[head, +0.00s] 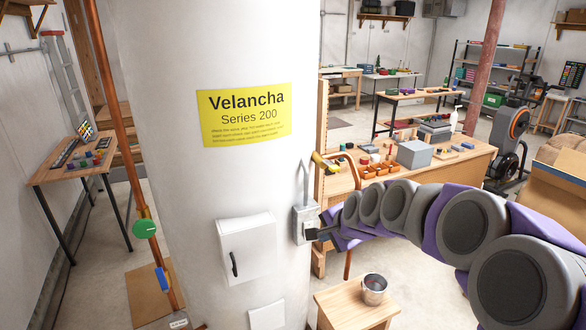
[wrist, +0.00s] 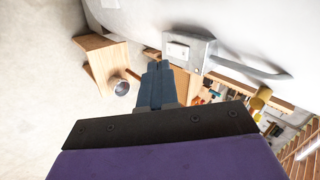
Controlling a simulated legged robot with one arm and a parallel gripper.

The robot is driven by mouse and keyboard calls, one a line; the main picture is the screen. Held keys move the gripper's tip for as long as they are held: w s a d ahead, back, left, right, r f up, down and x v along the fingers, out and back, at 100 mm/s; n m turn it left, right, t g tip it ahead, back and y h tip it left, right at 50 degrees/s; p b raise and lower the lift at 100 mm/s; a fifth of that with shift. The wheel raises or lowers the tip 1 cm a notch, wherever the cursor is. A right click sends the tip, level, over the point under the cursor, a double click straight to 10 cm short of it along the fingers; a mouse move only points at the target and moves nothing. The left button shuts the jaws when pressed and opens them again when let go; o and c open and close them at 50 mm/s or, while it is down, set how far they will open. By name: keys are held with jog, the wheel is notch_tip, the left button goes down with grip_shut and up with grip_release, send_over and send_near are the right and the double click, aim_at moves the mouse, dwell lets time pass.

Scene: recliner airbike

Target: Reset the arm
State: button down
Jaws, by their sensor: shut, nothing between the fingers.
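My purple and grey arm reaches in from the right in the head view. My gripper (head: 314,234) is shut and empty, at the lower part of a grey switch box (head: 300,212) with a lever handle (head: 306,180) pointing up. The box is on the side of a large white cylinder (head: 190,180) with a yellow Velancha label (head: 246,114). In the wrist view the gripper (wrist: 158,68) shows its fingers together, and the switch box (wrist: 190,48) is just beyond them. I cannot tell whether the fingertips touch the box.
A white panel box (head: 246,248) with a black handle is left of the switch box. A small wooden stool (head: 345,308) with a metal cup (head: 374,289) stands below the arm. A cluttered workbench (head: 450,165) stands behind the arm. A copper pipe with a green valve (head: 145,228) runs along the left.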

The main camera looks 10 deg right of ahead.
jog(key=s+f+n+g+h, duration=0.1)
jog(key=s+f+n+g, duration=0.1)
jog(key=s, duration=1.1)
jog(key=s+f+n+g+h, duration=0.1)
jog(key=s+n+g, duration=0.3)
jog(key=s, duration=1)
jog(key=s+f+n+g+h, duration=0.1)
jog(key=s+n, duration=0.5)
jog(key=s, duration=0.8)
jog(key=f+g, duration=0.1)
jog(key=g, duration=0.1)
jog(key=shift+s+a+f+g, duration=0.25)
jog(key=shift+a+f+g, duration=0.05)
jog(key=shift+f, duration=0.05)
